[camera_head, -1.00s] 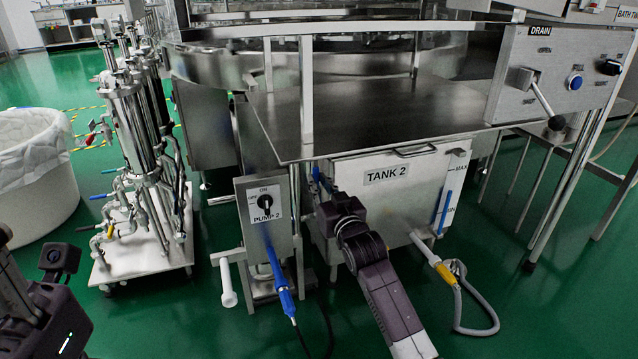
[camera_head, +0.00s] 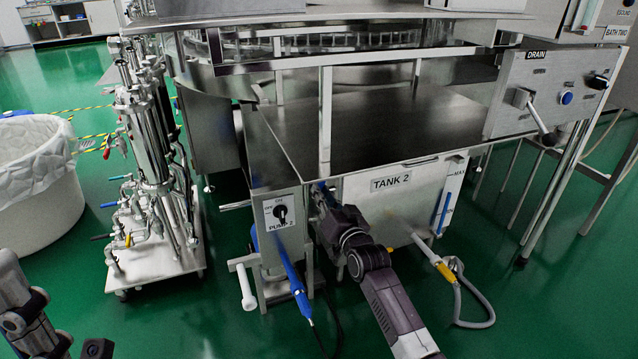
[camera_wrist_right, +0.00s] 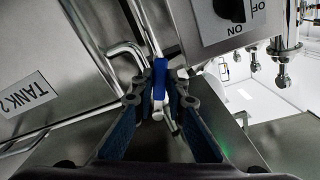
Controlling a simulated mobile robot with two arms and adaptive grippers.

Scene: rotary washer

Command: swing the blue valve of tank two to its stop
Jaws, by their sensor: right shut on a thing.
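The blue valve handle (camera_wrist_right: 160,80) shows upright between the fingers of my right gripper (camera_wrist_right: 160,104) in the right wrist view. The gripper is shut on it, a finger on each side. A metal pipe runs behind the handle. In the head view my right gripper (camera_head: 326,205) is at the left side of tank two (camera_head: 408,205), which carries a TANK 2 label (camera_head: 390,182). There the gripper and the tank's edge mostly hide the valve. Part of my left arm shows at the lower left, but its gripper's fingers are outside the picture.
A steel tabletop (camera_head: 390,125) overhangs the tank. A grey hose (camera_head: 470,323) lies at right. A filter cart (camera_head: 150,265) stands at left.

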